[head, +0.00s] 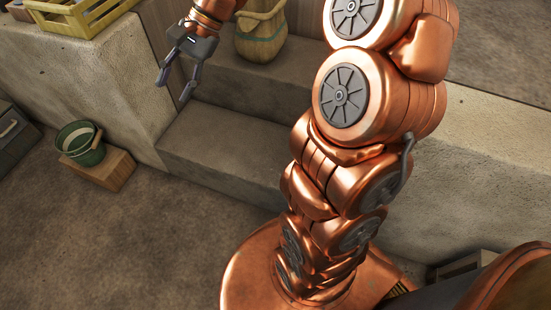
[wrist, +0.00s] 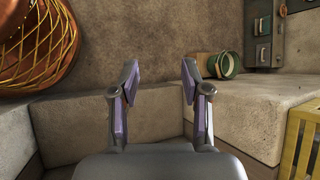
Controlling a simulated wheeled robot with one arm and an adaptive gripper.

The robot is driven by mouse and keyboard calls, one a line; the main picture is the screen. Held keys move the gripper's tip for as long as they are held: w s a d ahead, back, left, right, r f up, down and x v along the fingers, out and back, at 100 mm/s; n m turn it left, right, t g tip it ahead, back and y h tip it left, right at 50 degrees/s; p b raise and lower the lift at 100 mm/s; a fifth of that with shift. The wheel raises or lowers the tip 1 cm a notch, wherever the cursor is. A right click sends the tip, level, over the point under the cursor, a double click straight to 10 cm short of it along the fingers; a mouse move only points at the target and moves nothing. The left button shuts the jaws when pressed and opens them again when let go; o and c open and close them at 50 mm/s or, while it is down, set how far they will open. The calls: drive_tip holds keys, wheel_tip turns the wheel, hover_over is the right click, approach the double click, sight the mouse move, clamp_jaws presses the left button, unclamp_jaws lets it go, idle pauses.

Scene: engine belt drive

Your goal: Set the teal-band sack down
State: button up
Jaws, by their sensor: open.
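The tan sack (head: 261,32) with a dull teal band stands upright on the upper stone step (head: 285,82), at the top of the head view. A loop handle shows on it. My gripper (head: 173,90) is to the left of the sack, apart from it, over the edge of the steps. In the wrist view my gripper (wrist: 159,72) has its two fingers spread with nothing between them. I cannot make out the teal band in the wrist view.
A yellow crate (head: 82,22) sits on the ledge at left, and a yellow crate (wrist: 300,135) shows in the wrist view. A green bucket (head: 81,143) stands on a wooden block (head: 110,168). The lower step (head: 225,150) is clear.

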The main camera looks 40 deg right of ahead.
drive_tip(key=s+a+f+n+g+h, duration=0.1)
drive_tip(key=s+f+n+h, duration=0.15)
drive_tip(key=s, duration=0.55)
drive_tip(key=s+a+f+n+g+h, duration=0.2)
drive_tip(key=s+f+n, duration=0.15)
drive_tip(key=s, duration=0.45)
drive_tip(key=s+d+f+n+h, duration=0.2)
drive_tip(key=s+d, duration=0.1)
drive_tip(key=s, duration=0.3)
drive_tip(key=s+d+f+n+g+h, duration=0.1)
drive_tip(key=s+d+n, duration=0.1)
drive_tip(key=s, duration=0.4)
drive_tip(key=shift+s+d+f+n+h, duration=0.35)
drive_tip(key=shift+s+d+n, duration=0.05)
drive_tip(key=shift+d, duration=0.05)
drive_tip(key=shift+c, duration=0.5)
